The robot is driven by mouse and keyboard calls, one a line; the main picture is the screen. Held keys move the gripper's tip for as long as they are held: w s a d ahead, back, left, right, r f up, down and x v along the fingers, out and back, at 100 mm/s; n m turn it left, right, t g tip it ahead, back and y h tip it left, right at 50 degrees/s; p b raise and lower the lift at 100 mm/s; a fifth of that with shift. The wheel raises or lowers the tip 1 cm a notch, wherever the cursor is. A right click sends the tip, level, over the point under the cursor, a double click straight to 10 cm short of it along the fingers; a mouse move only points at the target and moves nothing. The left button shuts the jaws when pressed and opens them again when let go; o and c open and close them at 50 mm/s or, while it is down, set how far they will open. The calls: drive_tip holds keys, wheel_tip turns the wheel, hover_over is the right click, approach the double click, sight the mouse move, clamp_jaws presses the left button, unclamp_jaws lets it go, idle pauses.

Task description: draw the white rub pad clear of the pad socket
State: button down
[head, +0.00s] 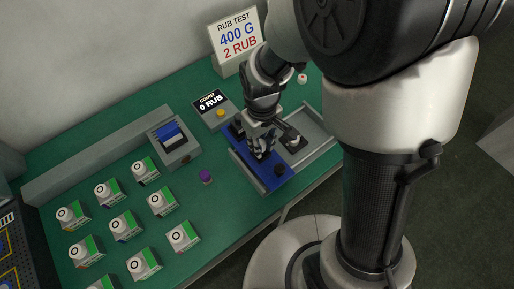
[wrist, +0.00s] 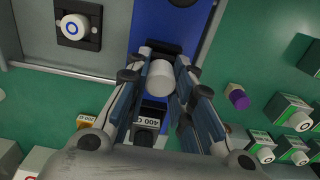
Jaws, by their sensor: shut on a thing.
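The white rub pad (wrist: 160,76) shows in the wrist view as a short white cylinder between my fingertips. My gripper (wrist: 162,70) is shut on it. In the head view my gripper (head: 262,150) is over the blue bed (head: 276,186), and the pad is hidden behind the fingers. A black block (wrist: 165,47), perhaps the pad socket, lies just beyond the pad on the blue bed. I cannot tell whether the pad still touches it. A block marked 400 G (wrist: 153,112) shows between the fingers, nearer the wrist.
A grey tray (head: 321,150) beside the blue bed carries a black square holder (wrist: 77,40) with a blue-ringed white piece. A purple-topped piece (head: 206,176) stands left of the bed. A counter box (head: 212,103) reads 0 RUB. Several white-and-green boxes (head: 124,228) stand at left.

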sight(261, 143)
drive_tip(key=shift+r, duration=0.1)
drive_tip(key=shift+r+p, duration=1.9)
drive_tip(key=shift+r, duration=0.25)
